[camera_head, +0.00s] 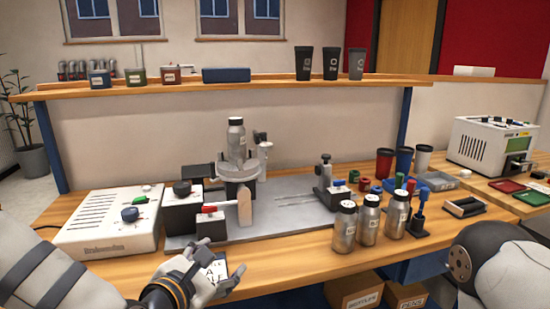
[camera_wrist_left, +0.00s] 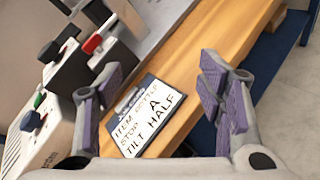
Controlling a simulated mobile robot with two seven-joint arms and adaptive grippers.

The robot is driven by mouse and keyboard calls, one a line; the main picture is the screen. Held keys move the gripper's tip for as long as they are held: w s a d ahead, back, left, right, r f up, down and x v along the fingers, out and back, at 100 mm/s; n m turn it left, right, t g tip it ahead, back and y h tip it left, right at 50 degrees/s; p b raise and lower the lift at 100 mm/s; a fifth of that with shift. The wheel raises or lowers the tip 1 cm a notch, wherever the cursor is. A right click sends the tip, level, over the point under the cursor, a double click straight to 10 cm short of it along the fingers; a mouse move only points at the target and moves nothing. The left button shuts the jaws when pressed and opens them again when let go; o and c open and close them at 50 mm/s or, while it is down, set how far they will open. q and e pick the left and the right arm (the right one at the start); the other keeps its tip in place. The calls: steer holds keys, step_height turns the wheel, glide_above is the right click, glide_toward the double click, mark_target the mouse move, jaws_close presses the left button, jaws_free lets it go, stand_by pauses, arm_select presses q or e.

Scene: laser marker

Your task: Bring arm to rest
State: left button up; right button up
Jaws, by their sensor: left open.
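My left gripper (camera_head: 212,268) is open and hangs over the front edge of the table, at the lower middle of the head view. In the left wrist view its two purple-padded fingers (camera_wrist_left: 160,78) stand wide apart with nothing between the pads. A small clipboard card (camera_wrist_left: 146,114) lies on the wood beyond the fingers and reads "ITEM BOTTLE A STOP TILT HALF". In the head view the gripper partly hides this card. My right arm shows as a grey link at the lower right; its gripper is out of view.
The laser marker rig (camera_head: 290,207) holds a metal bottle (camera_head: 237,140) upright on its stand. A white control box (camera_head: 108,222) stands left of it. Several metal bottles, including one near the front (camera_head: 344,228), stand right of it. A shelf (camera_head: 290,89) runs behind. The front wooden strip is mostly clear.

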arm_select(q)
steer(key=s+f+m+g, duration=0.7)
steer(key=s+f+m, duration=0.5)
steer(key=s+f, duration=0.55)
steer(key=s+a+f+m+g+y, duration=0.1)
steer(key=s+a+f+m+g, duration=0.1)
steer(key=s, duration=0.5)
steer(key=s+a+f+m+g+y, duration=0.1)
steer(key=s+a+f+m+g, duration=0.2)
steer(key=s+a+m, duration=0.2)
steer(key=s+a+f+m+g+y, duration=0.1)
steer(key=s+a+f+m+g, duration=0.2)
steer(key=s+m, duration=0.4)
steer(key=s+a, duration=0.1)
steer(key=s, duration=0.1)
steer(key=shift+s+a+f+y, duration=0.15)
steer(key=shift+s+f+y, duration=0.15)
steer(key=shift+s+y, duration=0.1)
arm_select(e)
steer(key=shift+w, duration=0.25)
arm_select(q)
steer(key=shift+w, duration=0.1)
